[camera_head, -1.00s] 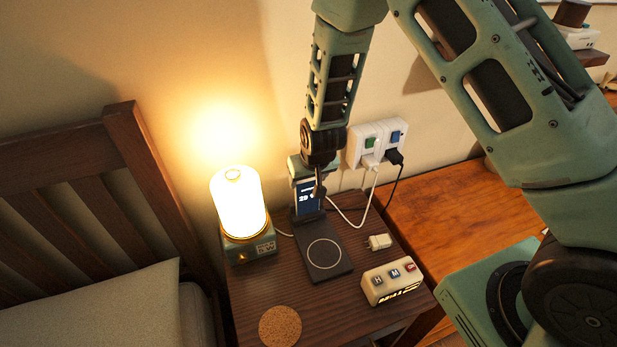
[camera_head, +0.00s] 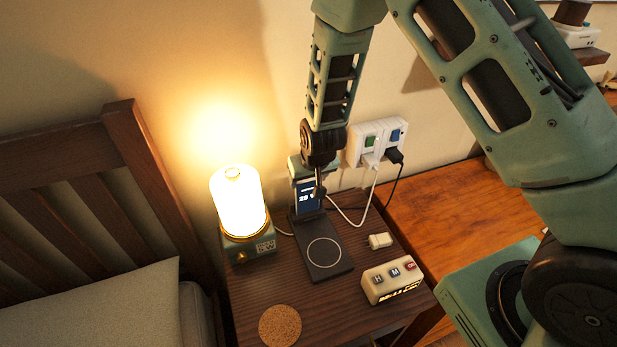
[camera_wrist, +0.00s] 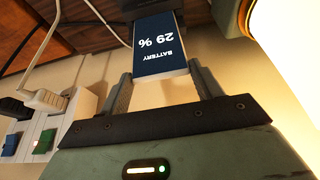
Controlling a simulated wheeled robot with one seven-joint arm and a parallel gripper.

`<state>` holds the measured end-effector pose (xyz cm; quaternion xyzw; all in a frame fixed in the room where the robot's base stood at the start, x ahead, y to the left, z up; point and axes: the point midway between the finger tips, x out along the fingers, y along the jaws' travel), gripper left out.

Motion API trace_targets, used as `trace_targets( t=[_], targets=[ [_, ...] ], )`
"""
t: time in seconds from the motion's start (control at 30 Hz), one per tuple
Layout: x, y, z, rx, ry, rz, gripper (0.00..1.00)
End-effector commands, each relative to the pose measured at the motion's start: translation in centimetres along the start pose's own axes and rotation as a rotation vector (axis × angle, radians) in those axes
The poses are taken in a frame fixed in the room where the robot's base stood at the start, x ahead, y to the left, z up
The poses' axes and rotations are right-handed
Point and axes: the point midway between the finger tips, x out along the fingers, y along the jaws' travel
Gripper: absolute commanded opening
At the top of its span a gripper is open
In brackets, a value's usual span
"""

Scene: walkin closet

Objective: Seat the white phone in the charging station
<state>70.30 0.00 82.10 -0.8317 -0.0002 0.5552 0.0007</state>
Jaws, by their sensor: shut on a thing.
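The white phone (camera_head: 306,197) stands upright at the back of the black charging station (camera_head: 326,272), its dark screen facing the head camera. Its lower end meets the station's upright part; how deeply it sits I cannot tell. In the wrist view the phone's screen (camera_wrist: 158,48) reads "BATTERY 29 %", upside down. My gripper (camera_head: 308,178) is above the station, shut on the phone's upper end. In the wrist view my gripper's fingers (camera_wrist: 164,80) are on either side of the phone's near end. The station's flat pad with a light ring is bare.
A glowing lamp (camera_head: 240,205) stands close to the left. A white plug adapter (camera_head: 380,241), a cream block with keys (camera_head: 392,280) and a cork coaster (camera_head: 280,326) lie on the nightstand (camera_head: 245,300). Cables run from the wall socket (camera_head: 378,141) at the right.

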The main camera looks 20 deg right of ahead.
Motion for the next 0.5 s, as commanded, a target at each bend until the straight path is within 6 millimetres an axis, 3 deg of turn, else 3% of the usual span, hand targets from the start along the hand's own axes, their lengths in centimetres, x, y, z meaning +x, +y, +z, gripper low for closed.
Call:
trace_targets(
  t=[0.5],
  targets=[
    [0.59, 0.0, 0.22, 0.0, 0.001, 0.0, 0.25]
  ],
)
